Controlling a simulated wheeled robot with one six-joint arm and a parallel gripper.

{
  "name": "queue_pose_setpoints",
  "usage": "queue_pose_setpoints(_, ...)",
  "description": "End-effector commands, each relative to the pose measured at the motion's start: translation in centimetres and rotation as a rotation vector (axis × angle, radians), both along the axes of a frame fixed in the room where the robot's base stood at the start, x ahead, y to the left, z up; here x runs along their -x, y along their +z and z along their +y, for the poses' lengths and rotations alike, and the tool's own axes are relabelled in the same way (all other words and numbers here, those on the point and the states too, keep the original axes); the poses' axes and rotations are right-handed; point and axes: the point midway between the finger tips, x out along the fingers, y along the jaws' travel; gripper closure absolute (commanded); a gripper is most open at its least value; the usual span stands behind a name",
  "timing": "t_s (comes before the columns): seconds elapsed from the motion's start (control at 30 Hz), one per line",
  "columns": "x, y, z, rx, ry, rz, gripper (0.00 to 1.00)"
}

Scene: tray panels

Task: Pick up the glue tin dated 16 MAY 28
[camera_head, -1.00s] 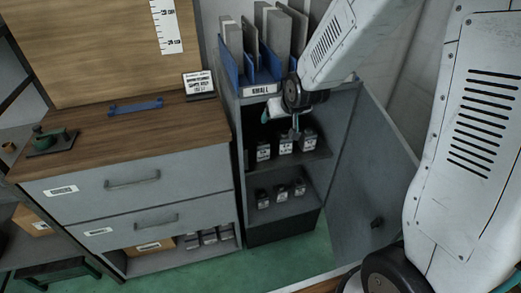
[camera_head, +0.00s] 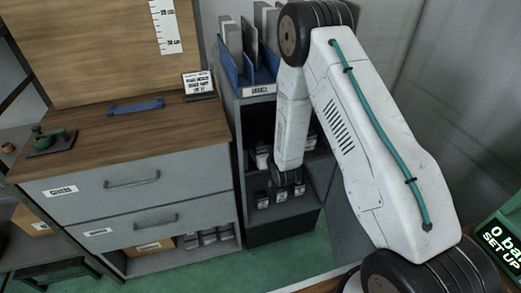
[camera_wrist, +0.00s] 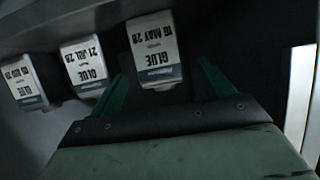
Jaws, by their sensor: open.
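In the wrist view, the glue tin dated 16 MAY 28 (camera_wrist: 155,50) has a white label that appears upside down. It lies just ahead of my gripper (camera_wrist: 165,82), roughly between the lines of the two green fingers. The fingers are apart with nothing held between them. A second glue tin, dated 21 JUL 28 (camera_wrist: 84,66), stands left of it. A third glue tin (camera_wrist: 23,82) is at the far left, its date hard to read. In the head view, my gripper (camera_head: 288,188) is in front of the open cabinet, partly hidden by my arm.
The cabinet (camera_head: 238,150) has two shelves with small tins; lower-shelf tins (camera_head: 263,200) show beside my gripper. Blue file holders (camera_head: 262,74) stand on top. A drawer unit (camera_head: 130,185) is at the left. A bright vertical strip (camera_wrist: 300,95) shows at the wrist view's right.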

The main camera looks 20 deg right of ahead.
Motion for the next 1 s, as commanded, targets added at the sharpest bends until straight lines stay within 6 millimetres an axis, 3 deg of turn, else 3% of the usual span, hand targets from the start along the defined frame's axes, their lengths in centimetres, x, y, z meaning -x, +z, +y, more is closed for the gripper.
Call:
queue_pose_setpoints(0.4, -5.1, -1.9, 0.1, 0.000, 0.000, 0.001, 0.20)
queue_pose_setpoints(0.67, -5.5, -2.0, 0.1, 0.000, 0.000, 0.002, 0.20)
queue_pose_setpoints(0.9, -5.5, -2.0, 0.1, 0.000, 0.000, 0.002, 0.78)
queue_pose_setpoints(1.0, -5.5, -1.9, 0.1, 0.000, 0.000, 0.000, 0.78)
